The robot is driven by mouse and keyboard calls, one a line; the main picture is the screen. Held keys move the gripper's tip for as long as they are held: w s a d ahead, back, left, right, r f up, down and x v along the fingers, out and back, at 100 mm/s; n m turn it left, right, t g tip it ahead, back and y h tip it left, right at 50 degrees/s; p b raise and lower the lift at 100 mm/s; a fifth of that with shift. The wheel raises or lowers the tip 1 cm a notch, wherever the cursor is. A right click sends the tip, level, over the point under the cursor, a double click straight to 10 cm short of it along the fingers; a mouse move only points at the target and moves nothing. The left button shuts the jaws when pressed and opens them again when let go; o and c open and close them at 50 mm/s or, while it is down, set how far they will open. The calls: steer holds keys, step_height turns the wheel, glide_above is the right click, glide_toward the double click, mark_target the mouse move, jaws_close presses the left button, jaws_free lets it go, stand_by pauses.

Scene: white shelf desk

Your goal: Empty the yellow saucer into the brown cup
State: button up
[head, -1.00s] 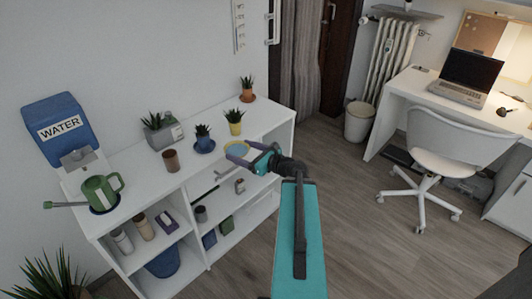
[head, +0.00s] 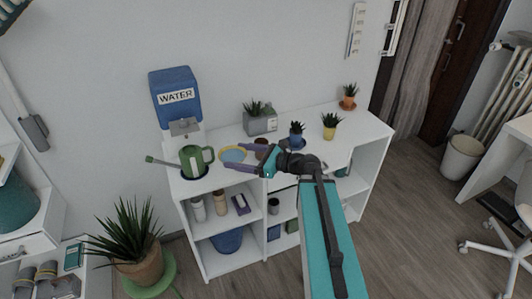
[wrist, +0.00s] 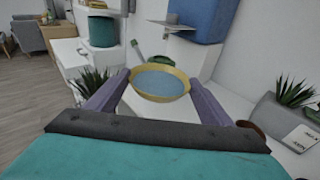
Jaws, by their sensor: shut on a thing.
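The yellow saucer (head: 233,161) is held up over the left part of the white shelf top, with blue liquid inside. It looks about level. In the wrist view the saucer (wrist: 160,97) sits between my two purple fingers. My gripper (head: 238,156) is shut on it. The brown cup (head: 261,143) stands on the shelf top just right of the saucer, behind my gripper, which hides its lower part. In the wrist view a brown edge, likely the cup (wrist: 250,128), shows beside the right finger.
A green watering can (head: 194,160) stands close to the left of the saucer, below a blue water tank (head: 174,97). A grey planter (head: 260,124) is behind the cup. A plant in a blue pot (head: 296,139) and a yellow pot (head: 329,131) stand to the right.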

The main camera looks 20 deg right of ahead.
steer(key=s+a+n+g+y, duration=0.1)
steer(key=s+a, duration=0.1)
steer(key=a, duration=0.3)
steer(key=shift+a+r+n+g+y, duration=0.25)
steer(key=shift+a+n+g+y, duration=0.1)
steer(key=shift+n+g+y, duration=0.05)
steer(key=shift+d, duration=0.1)
